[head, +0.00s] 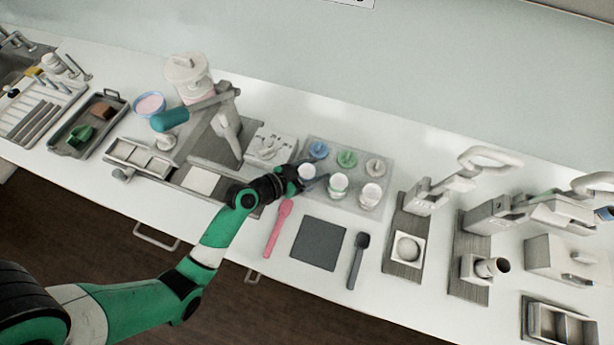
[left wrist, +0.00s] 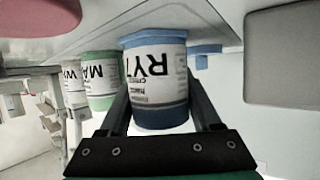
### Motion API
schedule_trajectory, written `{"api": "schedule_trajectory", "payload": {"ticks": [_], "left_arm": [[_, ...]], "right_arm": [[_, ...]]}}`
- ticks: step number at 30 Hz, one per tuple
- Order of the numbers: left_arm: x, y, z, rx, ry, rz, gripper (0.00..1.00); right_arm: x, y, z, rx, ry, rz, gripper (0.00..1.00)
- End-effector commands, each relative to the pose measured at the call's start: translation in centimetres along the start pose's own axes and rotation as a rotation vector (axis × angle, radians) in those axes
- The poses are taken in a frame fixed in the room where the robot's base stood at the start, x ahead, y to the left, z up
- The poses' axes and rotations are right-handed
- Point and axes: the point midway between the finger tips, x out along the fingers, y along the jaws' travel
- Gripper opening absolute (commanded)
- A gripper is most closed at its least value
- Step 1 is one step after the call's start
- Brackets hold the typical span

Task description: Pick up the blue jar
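The blue jar (head: 307,171) has a white label and blue bands and appears to stand at the left of the front row on a clear tray (head: 334,204). My left gripper (head: 298,181) is at this jar. In the left wrist view the blue jar (left wrist: 158,75) appears upside down, between the two fingers (left wrist: 160,103), one along each side. Whether both fingers press on it is not clear. A blue lid (head: 318,149) lies behind the jar; it also shows in the left wrist view (left wrist: 207,50). My right gripper is not in view.
A green-banded jar (head: 338,186) and a white jar (head: 370,195) stand to the right, with a green lid (head: 347,158) and pale lid (head: 375,167) behind. A pink spatula (head: 278,228), dark mat (head: 319,243) and grey spatula (head: 357,260) lie in front. A white device (head: 268,148) stands left.

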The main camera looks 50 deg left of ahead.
Motion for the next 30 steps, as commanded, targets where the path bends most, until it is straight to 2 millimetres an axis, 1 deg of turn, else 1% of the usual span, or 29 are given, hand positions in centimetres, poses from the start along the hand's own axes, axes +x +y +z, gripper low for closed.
{"api": "schedule_trajectory", "payload": {"ticks": [1,5,6,7,14,17,20,23,26,29,30], "left_arm": [[0.0,0.0,0.0,0.000,0.000,0.000,0.48],[0.0,0.0,0.0,0.000,0.000,0.000,0.24],[0.0,0.0,0.0,0.000,0.000,0.000,0.17],[0.0,0.0,0.0,0.000,0.000,0.000,0.12],[-0.1,0.0,-0.1,0.000,0.000,0.000,0.12],[-0.2,0.0,-0.5,0.000,0.001,0.000,0.12],[-0.6,0.0,-1.5,0.002,0.003,0.000,0.12],[-1.2,0.0,-3.0,0.002,0.004,0.000,0.12],[-3.0,0.6,-4.2,0.001,0.002,0.000,0.12],[-5.4,1.5,-5.7,0.002,0.002,0.000,0.12],[-6.5,1.9,-6.4,0.001,0.002,0.000,0.12]], "right_arm": [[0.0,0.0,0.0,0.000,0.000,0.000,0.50],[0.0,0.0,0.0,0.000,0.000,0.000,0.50],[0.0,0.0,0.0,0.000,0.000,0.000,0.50],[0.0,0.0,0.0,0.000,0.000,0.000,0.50],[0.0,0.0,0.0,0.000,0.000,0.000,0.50],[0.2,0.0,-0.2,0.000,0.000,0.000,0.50],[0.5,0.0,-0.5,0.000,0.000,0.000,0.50],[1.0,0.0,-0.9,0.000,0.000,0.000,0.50],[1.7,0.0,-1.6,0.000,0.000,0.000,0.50],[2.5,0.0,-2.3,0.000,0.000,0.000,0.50],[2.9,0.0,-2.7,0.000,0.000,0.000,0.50]]}}
